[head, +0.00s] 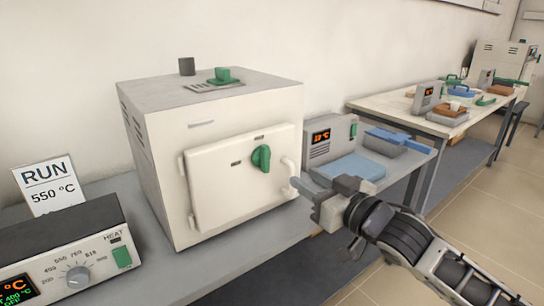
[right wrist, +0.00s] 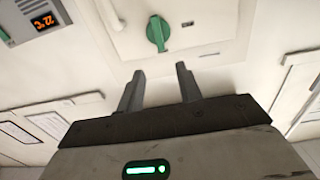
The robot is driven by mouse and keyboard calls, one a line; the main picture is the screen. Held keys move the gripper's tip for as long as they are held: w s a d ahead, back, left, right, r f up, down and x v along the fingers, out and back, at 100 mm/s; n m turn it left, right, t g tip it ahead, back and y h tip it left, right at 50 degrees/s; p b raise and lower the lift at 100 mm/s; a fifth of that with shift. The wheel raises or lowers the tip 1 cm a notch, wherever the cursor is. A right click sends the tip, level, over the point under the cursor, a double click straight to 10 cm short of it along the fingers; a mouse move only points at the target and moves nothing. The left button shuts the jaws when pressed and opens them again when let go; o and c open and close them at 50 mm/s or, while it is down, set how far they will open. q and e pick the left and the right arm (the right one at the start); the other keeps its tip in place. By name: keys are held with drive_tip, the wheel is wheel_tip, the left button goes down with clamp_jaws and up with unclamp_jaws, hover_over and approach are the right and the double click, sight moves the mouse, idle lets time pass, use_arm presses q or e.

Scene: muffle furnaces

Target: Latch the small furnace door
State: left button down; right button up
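The small furnace (head: 225,110) is a pale box on the bench. Its white door (head: 225,185) lies against the front, and I cannot tell if it is fully flush. A green latch knob (head: 261,158) sits near the door's right side, its grip roughly upright. A white handle (head: 289,164) is at the right edge. My right gripper (head: 298,186) is just right of and below the handle. In the right wrist view its two fingers (right wrist: 160,71) are apart and empty, pointing toward the green knob (right wrist: 158,33), with a gap between. My left gripper is not in view.
A control box (head: 65,260) with a dial and a "RUN 550 °C" card (head: 48,185) are at left. Right of the furnace stand a display unit (head: 330,137) and a blue pad (head: 350,168). Another bench (head: 400,110) stands behind. The floor at lower right is clear.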

sight(268, 154)
drive_tip(key=x, duration=1.2)
drive_tip(key=shift+w+a, duration=0.15)
drive_tip(key=shift+w, duration=0.05)
clamp_jaws()
